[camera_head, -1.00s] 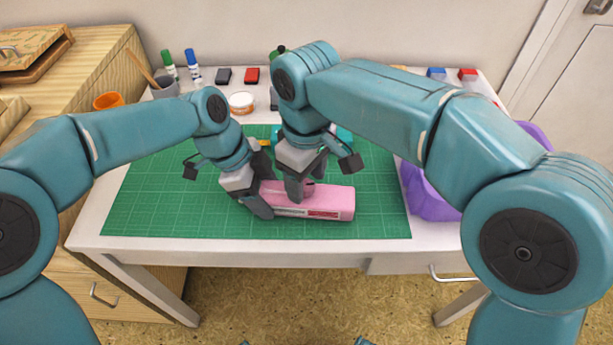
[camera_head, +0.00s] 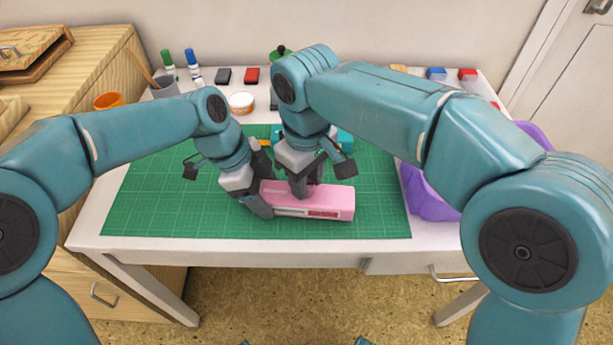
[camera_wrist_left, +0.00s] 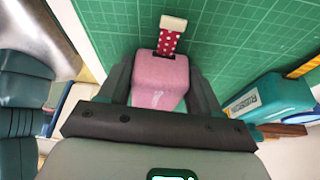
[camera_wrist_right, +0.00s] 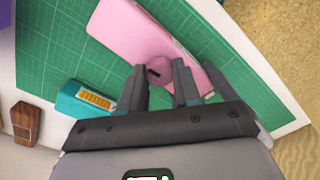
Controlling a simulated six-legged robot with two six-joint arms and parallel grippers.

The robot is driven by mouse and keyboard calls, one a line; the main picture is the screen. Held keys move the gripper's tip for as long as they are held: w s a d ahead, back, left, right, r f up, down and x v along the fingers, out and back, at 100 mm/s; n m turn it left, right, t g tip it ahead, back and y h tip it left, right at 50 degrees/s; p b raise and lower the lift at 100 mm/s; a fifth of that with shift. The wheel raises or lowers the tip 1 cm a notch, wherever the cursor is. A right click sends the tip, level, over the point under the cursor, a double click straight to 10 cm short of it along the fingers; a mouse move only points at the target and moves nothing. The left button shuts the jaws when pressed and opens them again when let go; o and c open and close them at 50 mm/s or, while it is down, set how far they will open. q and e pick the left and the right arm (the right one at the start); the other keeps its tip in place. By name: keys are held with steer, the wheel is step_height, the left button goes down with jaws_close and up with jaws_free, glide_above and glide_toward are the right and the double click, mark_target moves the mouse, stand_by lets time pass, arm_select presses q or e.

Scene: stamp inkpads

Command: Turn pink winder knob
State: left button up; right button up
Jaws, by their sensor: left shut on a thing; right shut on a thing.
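A pink stamp-like case (camera_head: 325,203) lies lengthwise on the green cutting mat (camera_head: 150,200). It also shows in the left wrist view (camera_wrist_left: 160,80) and in the right wrist view (camera_wrist_right: 130,30). My left gripper (camera_head: 262,205) is shut on the case's left end, one finger on each side. A strip of red ribbon with white dots (camera_wrist_left: 168,42) sticks out of the case, with a pale tab at its end. My right gripper (camera_wrist_right: 160,80) points down over the case's top and is shut on the round pink winder knob (camera_wrist_right: 158,68). The fingers partly hide the knob.
A teal device (camera_wrist_right: 85,98) lies on the mat behind the case. A purple bin (camera_head: 430,195) stands at the mat's right edge. Markers, inkpads and a white round tin (camera_head: 241,102) line the back. The mat's left part is clear.

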steer(key=m, duration=0.9)
steer(key=shift+m, duration=0.4)
steer(key=m, duration=0.8)
steer(key=shift+m, duration=0.6)
steer(key=o, duration=1.1)
steer(key=shift+c, duration=0.2)
